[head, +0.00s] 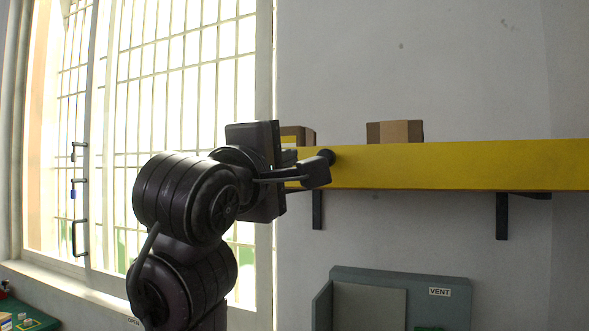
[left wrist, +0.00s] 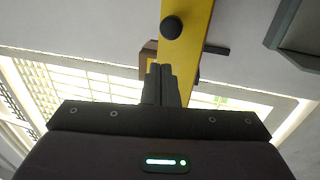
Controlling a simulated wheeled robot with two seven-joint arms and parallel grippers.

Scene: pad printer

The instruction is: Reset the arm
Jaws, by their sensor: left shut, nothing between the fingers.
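My left arm rises in the middle left of the head view, in front of the window. Its gripper (head: 318,170) is raised to about the height of the yellow shelf and points right. In the left wrist view the two fingers of the left gripper (left wrist: 160,72) lie together, shut and empty. The yellow shelf (head: 460,166) shows behind it, and also in the left wrist view (left wrist: 190,40). A round dark knob (left wrist: 172,27) shows against the shelf just beyond the fingertips. I cannot tell whether the gripper touches the shelf. My right gripper is not in view.
A cardboard box (head: 394,132) stands on the shelf, and another box (head: 298,136) is partly hidden behind my gripper. A grey-green cabinet marked VENT (head: 440,305) stands below. A barred window (head: 180,80) is at left. A green item (head: 30,320) lies at lower left.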

